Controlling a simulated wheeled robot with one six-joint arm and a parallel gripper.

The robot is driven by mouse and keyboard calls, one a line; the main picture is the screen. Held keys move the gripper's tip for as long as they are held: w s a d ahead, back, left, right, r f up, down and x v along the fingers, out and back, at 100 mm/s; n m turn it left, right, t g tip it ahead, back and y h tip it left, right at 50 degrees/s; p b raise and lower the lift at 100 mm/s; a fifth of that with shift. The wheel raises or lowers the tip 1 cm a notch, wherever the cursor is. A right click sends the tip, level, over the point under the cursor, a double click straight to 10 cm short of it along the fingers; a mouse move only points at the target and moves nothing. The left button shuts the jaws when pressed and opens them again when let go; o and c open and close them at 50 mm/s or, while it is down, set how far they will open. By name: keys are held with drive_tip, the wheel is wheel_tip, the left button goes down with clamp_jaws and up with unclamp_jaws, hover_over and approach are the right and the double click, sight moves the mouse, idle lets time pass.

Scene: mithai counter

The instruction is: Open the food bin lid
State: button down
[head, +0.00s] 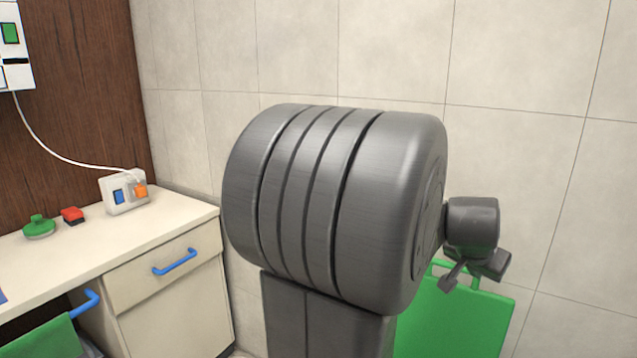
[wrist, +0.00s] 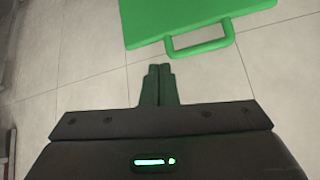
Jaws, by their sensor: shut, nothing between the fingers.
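A green panel with a loop handle, which looks like the food bin lid (head: 455,318), is at the lower right in the head view, partly hidden behind my arm. The wrist view shows the same flat green lid (wrist: 195,15) at the top, with its handle (wrist: 202,47) on the near edge. My gripper (wrist: 160,69) is shut and empty, its fingertips just short of the handle in the picture. I cannot tell the gap in depth. In the head view my gripper (head: 476,272) is in front of the lid's upper part. The bin's body is not clearly seen.
A cream counter (head: 165,238) with a blue-handled drawer (head: 175,262) stands at left. On it are a green knob (head: 39,227), a red button (head: 72,215) and a white socket box (head: 123,194). A tiled wall (head: 530,60) is behind. Open floor (wrist: 90,85) shows around the lid.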

drive_tip(key=w+d+f+p, duration=0.2)
drive_tip(key=w+d+f, duration=0.4)
drive_tip(key=w+f, duration=0.1)
drive_tip(key=shift+w+d+p, duration=0.15)
drive_tip(key=shift+w+p, duration=0.25)
drive_tip(key=shift+w, duration=0.4)
drive_tip(key=shift+f, duration=0.15)
